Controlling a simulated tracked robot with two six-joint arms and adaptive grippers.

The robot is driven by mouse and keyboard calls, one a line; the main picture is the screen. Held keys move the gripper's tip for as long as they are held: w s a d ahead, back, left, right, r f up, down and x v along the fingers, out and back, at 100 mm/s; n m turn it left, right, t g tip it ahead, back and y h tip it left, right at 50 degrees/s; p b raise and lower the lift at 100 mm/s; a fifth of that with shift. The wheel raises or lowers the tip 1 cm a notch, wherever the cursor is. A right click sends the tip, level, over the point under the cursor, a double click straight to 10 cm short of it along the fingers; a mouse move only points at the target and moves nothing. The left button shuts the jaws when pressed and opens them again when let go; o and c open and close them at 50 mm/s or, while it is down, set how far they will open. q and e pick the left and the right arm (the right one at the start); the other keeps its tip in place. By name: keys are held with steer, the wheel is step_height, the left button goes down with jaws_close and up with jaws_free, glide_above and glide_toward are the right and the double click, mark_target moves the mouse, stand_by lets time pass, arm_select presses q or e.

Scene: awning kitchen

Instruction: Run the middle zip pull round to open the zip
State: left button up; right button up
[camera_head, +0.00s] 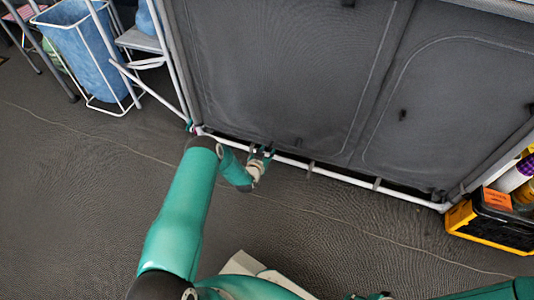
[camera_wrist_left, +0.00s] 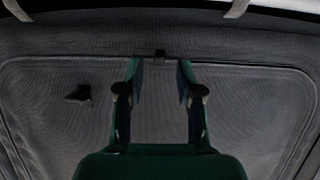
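The dark grey fabric front (camera_head: 285,70) has panels outlined by zip lines. In the left wrist view, a zip line (camera_wrist_left: 230,64) runs across the panel and curves down at both sides. A small black piece that looks like a zip pull (camera_wrist_left: 160,55) sits on this line, between and just beyond my fingertips. My left gripper (camera_wrist_left: 160,70) is open and empty, with its fingers either side of that piece. In the head view, my left gripper (camera_head: 262,152) is low at the fabric front, near the white bottom rail. My right arm shows only at the bottom edge; its fingers are not clear.
A white rail (camera_head: 330,173) with loops runs along the bottom of the fabric front. Another dark tab (camera_wrist_left: 78,94) sits on the panel. A blue bin (camera_head: 85,50) is at upper left, and a black and yellow crate (camera_head: 500,225) at right. The grey floor between is clear.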

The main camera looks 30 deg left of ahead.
arm_select(q)
steer(key=shift+b+x, duration=0.4)
steer(key=shift+x, duration=0.75)
jaws_close()
